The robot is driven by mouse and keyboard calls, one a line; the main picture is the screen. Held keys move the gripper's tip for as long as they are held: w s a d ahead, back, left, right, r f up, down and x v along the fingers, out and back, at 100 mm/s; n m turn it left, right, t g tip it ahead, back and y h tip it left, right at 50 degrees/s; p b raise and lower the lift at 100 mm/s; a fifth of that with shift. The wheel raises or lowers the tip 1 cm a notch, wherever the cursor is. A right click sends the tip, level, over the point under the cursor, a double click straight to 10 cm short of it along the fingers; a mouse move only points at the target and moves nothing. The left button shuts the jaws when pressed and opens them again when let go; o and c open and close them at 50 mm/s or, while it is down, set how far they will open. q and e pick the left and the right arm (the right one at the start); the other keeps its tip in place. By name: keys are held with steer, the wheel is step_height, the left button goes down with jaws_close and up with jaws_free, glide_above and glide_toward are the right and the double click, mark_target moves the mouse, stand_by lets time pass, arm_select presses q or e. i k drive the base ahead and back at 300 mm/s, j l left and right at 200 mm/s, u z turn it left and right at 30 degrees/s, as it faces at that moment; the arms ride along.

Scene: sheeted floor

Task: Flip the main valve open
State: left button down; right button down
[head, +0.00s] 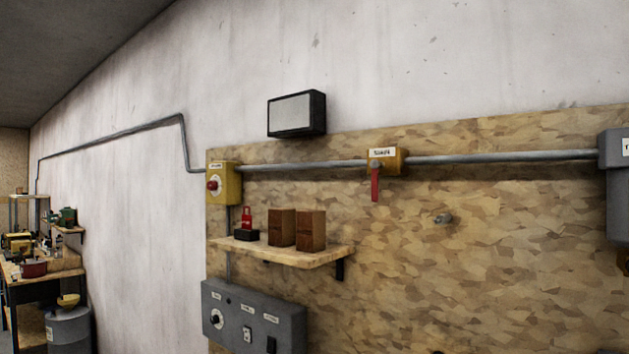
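The main valve is a brass-yellow body (387,161) with a small white label on top, set in a grey pipe that runs across the wooden board. Its red lever (375,184) hangs straight down, across the line of the pipe. The label's text is too small to read surely. Neither of my grippers is in the head view, and nothing touches the lever.
A yellow box with a red knob (213,185) is left of the valve. Below is a wooden shelf (325,257) with two brown blocks and a red item. Space before the valve looks clear.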

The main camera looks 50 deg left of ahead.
mark_target(375, 164)
steer(key=u, duration=1.45)
